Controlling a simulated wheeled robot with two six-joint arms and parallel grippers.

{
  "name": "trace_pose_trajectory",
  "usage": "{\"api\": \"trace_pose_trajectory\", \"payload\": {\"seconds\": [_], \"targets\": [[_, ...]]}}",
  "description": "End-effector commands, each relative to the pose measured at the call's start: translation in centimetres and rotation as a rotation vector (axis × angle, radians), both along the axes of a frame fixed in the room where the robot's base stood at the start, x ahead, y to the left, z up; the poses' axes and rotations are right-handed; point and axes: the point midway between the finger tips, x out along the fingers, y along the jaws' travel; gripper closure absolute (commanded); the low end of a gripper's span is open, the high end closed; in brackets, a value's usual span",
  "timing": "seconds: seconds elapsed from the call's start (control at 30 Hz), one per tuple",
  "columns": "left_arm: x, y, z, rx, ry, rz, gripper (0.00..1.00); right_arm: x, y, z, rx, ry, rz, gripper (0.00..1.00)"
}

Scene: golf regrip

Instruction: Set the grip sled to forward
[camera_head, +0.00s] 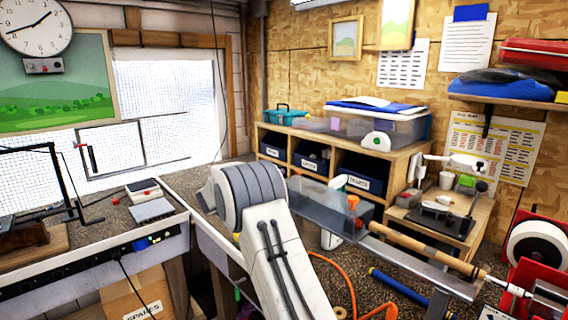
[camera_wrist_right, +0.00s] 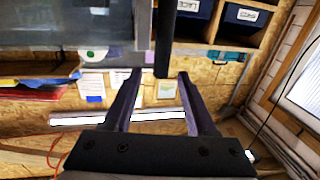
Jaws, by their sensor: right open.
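I cannot pick out the grip sled for certain. In the head view, a metal rail (camera_head: 425,272) carries a tan shaft-like piece (camera_head: 425,250) that runs toward a red machine (camera_head: 540,265) at the right. A grey see-through tray (camera_head: 325,207) with an orange piece (camera_head: 352,202) stands left of the rail. My right gripper (camera_wrist_right: 160,74) is open in the right wrist view. A dark upright bar (camera_wrist_right: 165,40) shows between its fingertips; I cannot tell whether it is within reach. The gripper's tips are hidden in the head view, and my left gripper is out of view.
My white and grey arm fills the middle of the head view and hides part of the bench. Cubby shelves with dark bins (camera_head: 312,158) stand behind. A left bench (camera_head: 100,242) holds small devices (camera_head: 148,200). An orange cord (camera_head: 340,275) and a blue tube (camera_head: 400,290) lie in front.

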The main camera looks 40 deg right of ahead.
Motion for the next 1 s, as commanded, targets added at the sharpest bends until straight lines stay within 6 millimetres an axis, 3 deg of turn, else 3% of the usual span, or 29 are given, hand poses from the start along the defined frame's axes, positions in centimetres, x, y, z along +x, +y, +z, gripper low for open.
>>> {"api": "trace_pose_trajectory", "payload": {"seconds": [0.1,0.33,0.77,0.8,0.93,1.0], "targets": [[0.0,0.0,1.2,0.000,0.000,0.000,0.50,0.6,-2.5,0.3,0.000,0.001,-0.002,0.43],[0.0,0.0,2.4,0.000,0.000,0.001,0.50,1.7,-5.8,0.2,0.000,-0.001,0.002,0.43],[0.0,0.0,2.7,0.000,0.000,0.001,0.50,2.0,-6.9,0.0,0.000,-0.001,0.005,0.43],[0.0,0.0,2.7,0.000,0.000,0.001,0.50,2.0,-6.9,0.0,-0.001,-0.001,0.005,0.51],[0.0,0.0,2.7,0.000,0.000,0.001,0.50,2.0,-6.9,0.1,-0.001,-0.001,0.005,1.00],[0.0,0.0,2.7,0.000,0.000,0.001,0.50,2.0,-6.9,0.1,-0.001,-0.001,0.005,1.00]]}}
